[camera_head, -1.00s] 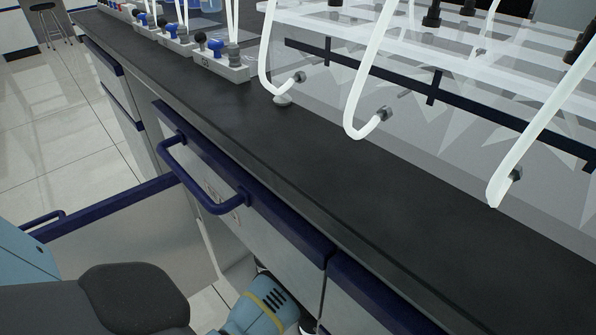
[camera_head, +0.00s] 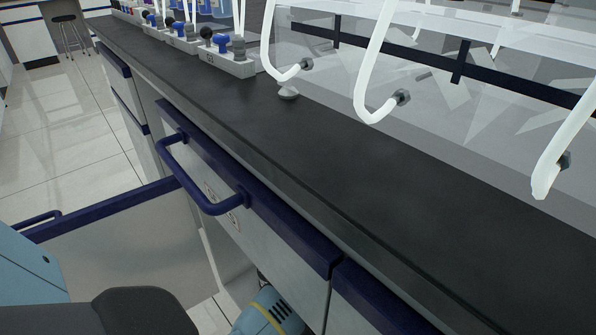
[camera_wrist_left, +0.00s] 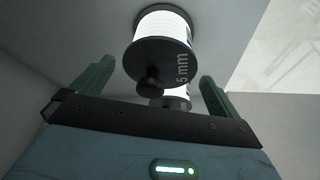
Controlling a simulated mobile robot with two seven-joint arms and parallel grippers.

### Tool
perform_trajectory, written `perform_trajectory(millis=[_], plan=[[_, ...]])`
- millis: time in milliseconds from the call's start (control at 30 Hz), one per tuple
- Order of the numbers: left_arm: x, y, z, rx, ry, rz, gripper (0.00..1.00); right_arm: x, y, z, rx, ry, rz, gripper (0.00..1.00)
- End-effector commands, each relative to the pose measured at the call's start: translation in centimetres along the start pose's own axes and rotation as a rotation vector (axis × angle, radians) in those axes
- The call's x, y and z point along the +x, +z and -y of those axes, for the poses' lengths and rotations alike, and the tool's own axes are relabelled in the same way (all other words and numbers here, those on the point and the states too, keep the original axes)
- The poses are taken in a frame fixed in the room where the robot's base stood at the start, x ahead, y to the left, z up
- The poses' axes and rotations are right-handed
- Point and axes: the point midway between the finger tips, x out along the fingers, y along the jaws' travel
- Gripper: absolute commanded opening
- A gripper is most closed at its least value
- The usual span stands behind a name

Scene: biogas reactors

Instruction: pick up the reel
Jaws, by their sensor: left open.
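In the left wrist view, a reel (camera_wrist_left: 163,38) with a white winding, black end discs and a dark knob at its near end lies ahead of my left gripper (camera_wrist_left: 156,74). Its near disc carries the marking "5 mm". A second, similar reel (camera_wrist_left: 178,92) shows partly behind and below it. The gripper's two green fingers are spread wide, one on each side of the reels in the picture, with nothing held. I cannot tell the gap to the reel. The head view shows neither the reels nor this gripper. My right gripper is in neither view.
A black countertop (camera_head: 330,180) runs above drawers with a blue handle (camera_head: 205,190). An open cabinet door (camera_head: 120,245) stands at left. White bent tubes (camera_head: 370,60) and a clear tank (camera_head: 470,110) stand at the counter's back. Pale walls surround the reels.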

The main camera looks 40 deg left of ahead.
Motion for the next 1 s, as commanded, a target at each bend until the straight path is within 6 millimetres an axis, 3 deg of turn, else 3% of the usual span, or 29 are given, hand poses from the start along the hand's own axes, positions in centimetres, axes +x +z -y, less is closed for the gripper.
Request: perform_trajectory(millis=[200,500,867,1000], plan=[[3.2,0.1,-0.1,0.002,-0.003,0.001,1.00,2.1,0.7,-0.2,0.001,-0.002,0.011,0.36],[3.5,0.0,-0.2,0.001,0.000,0.001,1.00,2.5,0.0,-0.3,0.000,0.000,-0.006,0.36],[3.5,0.1,-0.1,0.001,0.000,0.001,0.54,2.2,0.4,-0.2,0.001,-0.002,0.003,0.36],[3.5,0.0,-0.2,0.000,0.001,0.001,0.53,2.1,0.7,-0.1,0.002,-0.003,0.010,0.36]])
